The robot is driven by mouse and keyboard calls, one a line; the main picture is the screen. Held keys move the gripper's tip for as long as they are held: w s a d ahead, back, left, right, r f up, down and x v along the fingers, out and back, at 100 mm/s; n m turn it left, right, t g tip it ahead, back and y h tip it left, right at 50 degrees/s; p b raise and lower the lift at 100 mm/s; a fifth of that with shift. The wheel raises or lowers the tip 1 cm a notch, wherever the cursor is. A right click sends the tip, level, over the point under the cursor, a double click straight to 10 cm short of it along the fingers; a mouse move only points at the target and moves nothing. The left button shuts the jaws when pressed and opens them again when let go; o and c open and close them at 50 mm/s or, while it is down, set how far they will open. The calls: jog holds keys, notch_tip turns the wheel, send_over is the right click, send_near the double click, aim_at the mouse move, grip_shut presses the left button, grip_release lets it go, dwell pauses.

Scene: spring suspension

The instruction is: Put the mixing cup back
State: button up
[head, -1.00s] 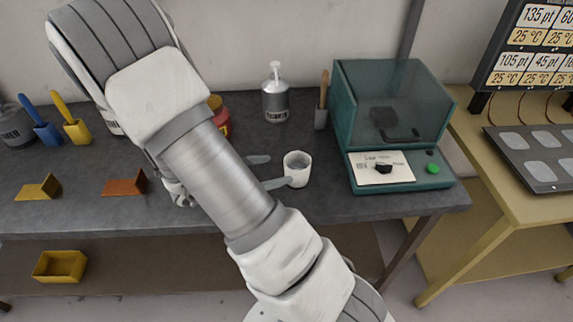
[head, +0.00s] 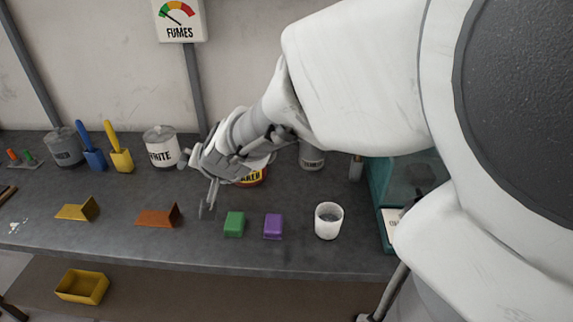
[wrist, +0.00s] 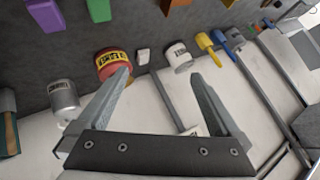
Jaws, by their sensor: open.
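The mixing cup (head: 328,234) is a white, round cup with grey contents. It stands upright on the grey bench, left of the teal machine, in the head view. My gripper (head: 208,200) is open and empty over the bench, well to the left of the cup. In the wrist view its two fingers (wrist: 161,76) are spread wide with nothing between them. The cup does not show in the wrist view.
A green block (head: 234,224) and a purple block (head: 273,226) lie between my gripper and the cup. A red can (head: 252,180), a white can (head: 161,147) and a teal machine (head: 379,185) stand behind. Orange (head: 157,216) and yellow (head: 77,210) angled pieces sit left.

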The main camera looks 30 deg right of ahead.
jog(key=s+r+n+g+y, duration=0.15)
jog(key=s+r+n, duration=0.35)
jog(key=s, duration=0.6)
jog(key=s+d+n+g+h, duration=0.1)
jog(key=s+d+g+h, duration=0.1)
jog(key=s, duration=0.7)
jog(key=shift+s+d+f+n+h, duration=0.2)
jog(key=shift+d+n+h, duration=0.25)
jog(key=shift+d, duration=0.7)
jog(key=shift+d, duration=0.1)
